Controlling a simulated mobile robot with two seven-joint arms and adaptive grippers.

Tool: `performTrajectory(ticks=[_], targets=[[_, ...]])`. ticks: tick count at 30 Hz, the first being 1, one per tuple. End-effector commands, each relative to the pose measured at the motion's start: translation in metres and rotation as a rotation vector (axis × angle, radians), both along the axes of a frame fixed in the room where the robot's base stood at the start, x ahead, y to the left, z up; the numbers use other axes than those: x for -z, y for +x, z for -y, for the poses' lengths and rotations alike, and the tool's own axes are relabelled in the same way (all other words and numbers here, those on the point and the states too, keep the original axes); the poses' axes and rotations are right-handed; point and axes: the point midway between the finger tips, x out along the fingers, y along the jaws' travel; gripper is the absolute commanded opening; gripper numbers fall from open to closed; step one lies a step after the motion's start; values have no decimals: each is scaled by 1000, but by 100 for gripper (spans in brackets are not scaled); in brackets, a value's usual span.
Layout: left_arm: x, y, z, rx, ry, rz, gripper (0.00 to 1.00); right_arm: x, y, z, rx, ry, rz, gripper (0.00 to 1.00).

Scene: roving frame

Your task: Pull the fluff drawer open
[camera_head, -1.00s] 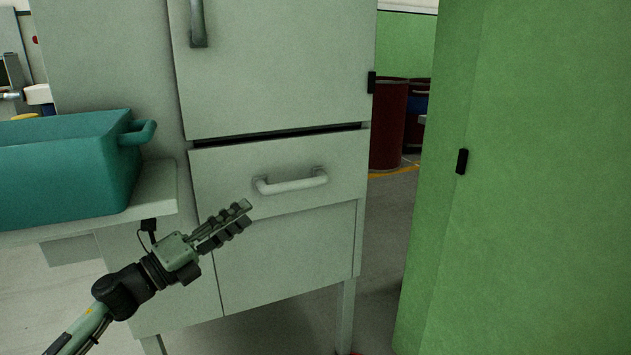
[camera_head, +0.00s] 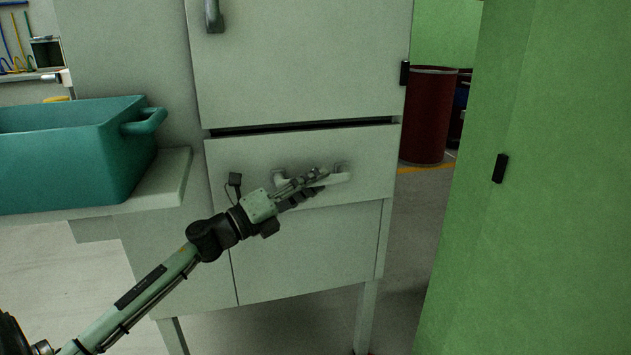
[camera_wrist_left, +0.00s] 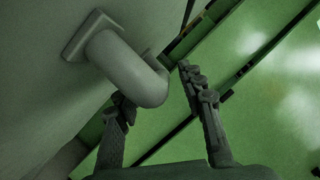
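The drawer (camera_head: 235,165) is the pale grey-green front below the cabinet's upper door. Its front looks flush with the cabinet, with a dark gap along its top edge. Its white bar handle (camera_head: 340,178) is partly hidden behind my left gripper (camera_head: 318,181). In the left wrist view the handle (camera_wrist_left: 118,62) shows large, its bend lying between the two spread fingers of the gripper (camera_wrist_left: 155,92). The fingers look open; I cannot tell whether either one touches the handle. My right gripper is not in view.
A teal bin (camera_head: 75,160) stands on a pale shelf (camera_head: 165,190) left of the drawer. A green cabinet (camera_head: 550,200) stands close on the right. A dark red barrel (camera_head: 428,115) is behind, in the gap between. Floor shows below the cabinet.

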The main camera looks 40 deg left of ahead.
Motion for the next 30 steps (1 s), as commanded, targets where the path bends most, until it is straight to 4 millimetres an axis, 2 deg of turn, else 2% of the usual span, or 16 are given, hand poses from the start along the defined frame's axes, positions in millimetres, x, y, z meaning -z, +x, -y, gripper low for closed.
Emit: performTrajectory(ticks=[10, 19, 30], targets=[[-1, 5, 2, 0, 1, 0, 38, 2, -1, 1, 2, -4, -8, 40], [-1, 5, 2, 0, 1, 0, 1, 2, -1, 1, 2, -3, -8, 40], [-1, 4, 2, 0, 0, 0, 0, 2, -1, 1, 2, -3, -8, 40]])
